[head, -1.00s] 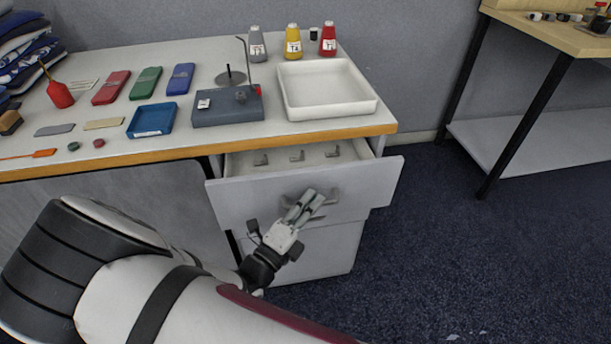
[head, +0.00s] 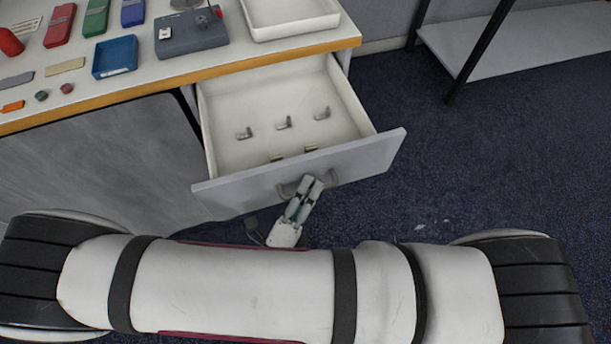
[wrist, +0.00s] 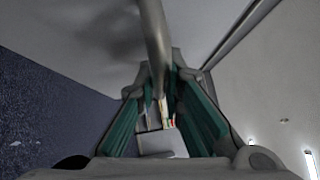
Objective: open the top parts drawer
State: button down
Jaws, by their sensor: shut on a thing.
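The top parts drawer (head: 230,194) is pulled well out from under the table in the head view. Several small metal brackets lie on its white floor. Its grey bar handle (head: 334,178) is on the front panel. My gripper (head: 306,186) is at the front panel, shut on the handle. In the wrist view the handle (wrist: 154,40) runs as a bar down between the green-lined fingers of my gripper (wrist: 167,105). The middle of the handle is hidden behind the fingers in the head view.
The table (head: 215,66) above the drawer carries a white tray (head: 290,30), a grey box (head: 190,46) and a blue tray (head: 115,72). Dark carpet (head: 460,170) is clear to the right. A shelf unit (head: 480,65) stands at the back right.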

jog(key=shift+s, duration=0.1)
jog(key=c, duration=1.7)
grip_release()
jog(key=shift+s, duration=0.1)
jog(key=v, duration=0.7)
jog(key=shift+s+a, duration=0.1)
jog(key=shift+s, duration=0.05)
